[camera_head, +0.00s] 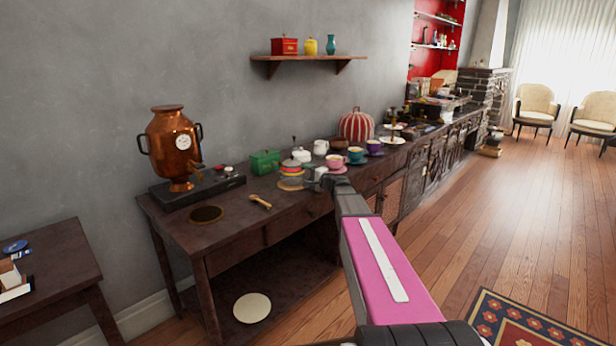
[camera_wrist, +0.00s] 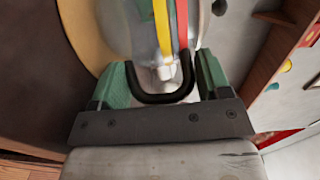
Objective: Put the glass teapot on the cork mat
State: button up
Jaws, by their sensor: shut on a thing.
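The glass teapot (camera_head: 291,171) has a clear body with red, yellow and grey bands and a black handle. My gripper (camera_head: 316,178) reaches it from the right. In the wrist view, the green fingers of my gripper (camera_wrist: 163,76) stand on both sides of the teapot's black handle (camera_wrist: 165,99) and are shut on it. A round tan mat, seemingly the cork mat (camera_head: 290,187), lies under the teapot in the head view. It also shows behind the teapot in the wrist view (camera_wrist: 84,35). I cannot tell whether the teapot touches it.
A wooden spoon (camera_head: 260,202) and a dark round mat (camera_head: 206,214) lie to the left on the dark table (camera_head: 235,228). A green box (camera_head: 265,162) and a white pot (camera_head: 301,155) stand close behind. Cups, including a pink one (camera_head: 335,161), stand to the right. A copper samovar (camera_head: 172,150) stands far left.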

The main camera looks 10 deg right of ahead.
jog(key=o, duration=0.9)
jog(key=shift+f, duration=0.1)
